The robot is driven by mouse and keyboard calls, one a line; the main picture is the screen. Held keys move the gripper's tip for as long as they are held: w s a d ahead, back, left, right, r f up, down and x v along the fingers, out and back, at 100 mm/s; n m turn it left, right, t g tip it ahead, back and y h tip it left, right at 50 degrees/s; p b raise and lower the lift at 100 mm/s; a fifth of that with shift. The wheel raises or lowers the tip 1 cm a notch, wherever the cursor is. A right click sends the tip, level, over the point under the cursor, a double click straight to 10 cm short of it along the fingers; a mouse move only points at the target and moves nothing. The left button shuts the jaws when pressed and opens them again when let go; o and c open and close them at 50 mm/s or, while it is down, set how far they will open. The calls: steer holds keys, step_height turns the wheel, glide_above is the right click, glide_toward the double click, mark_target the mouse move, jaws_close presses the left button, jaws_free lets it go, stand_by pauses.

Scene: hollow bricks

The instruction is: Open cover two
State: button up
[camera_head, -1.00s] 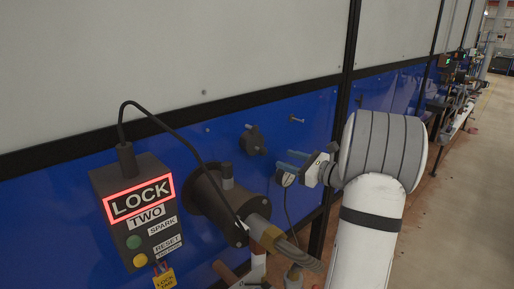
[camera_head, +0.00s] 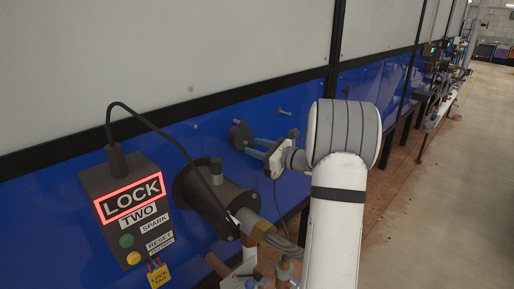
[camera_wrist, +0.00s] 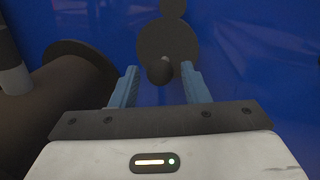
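The likely cover is a dark round disc (camera_wrist: 168,42) with a knob (camera_wrist: 160,71) on the blue panel; it also shows in the head view (camera_head: 240,134). My gripper (camera_wrist: 162,72) is open, its two blue fingers on either side of the knob. I cannot tell whether the fingers touch it. In the head view my gripper (camera_head: 256,148) points left at the disc. A dark box labelled LOCK and TWO (camera_head: 130,208) hangs at the left, with its red-framed LOCK sign lit.
A dark cylinder (camera_head: 212,197) with cables juts out between the box and my arm; it also shows at the left of the wrist view (camera_wrist: 60,100). A small bolt (camera_head: 285,112) sticks out of the blue panel (camera_head: 330,110). Open floor (camera_head: 440,200) lies at the right.

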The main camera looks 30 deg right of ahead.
jaws_close()
steer(key=shift+d+b, duration=0.1)
steer(key=shift+b, duration=0.2)
